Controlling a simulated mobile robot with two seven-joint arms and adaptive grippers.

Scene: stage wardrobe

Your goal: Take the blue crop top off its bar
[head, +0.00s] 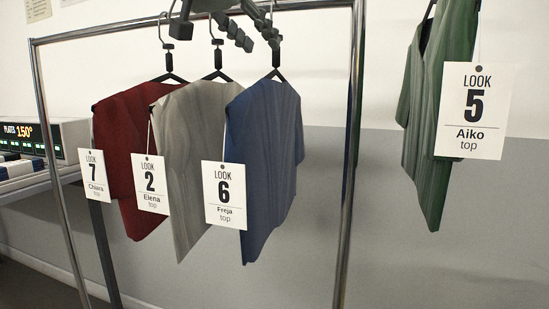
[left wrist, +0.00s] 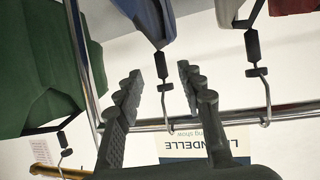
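The fingers are apart, with gaps on both sides of the hanger. My right gripper is in neither view.
A grey top (head: 187,150) and a red top (head: 127,130) hang close to its left. A green top (head: 438,110) hangs apart at the right. The rack's chrome upright (head: 350,170) stands between blue and green. A machine with a lit display (head: 25,132) is at far left.

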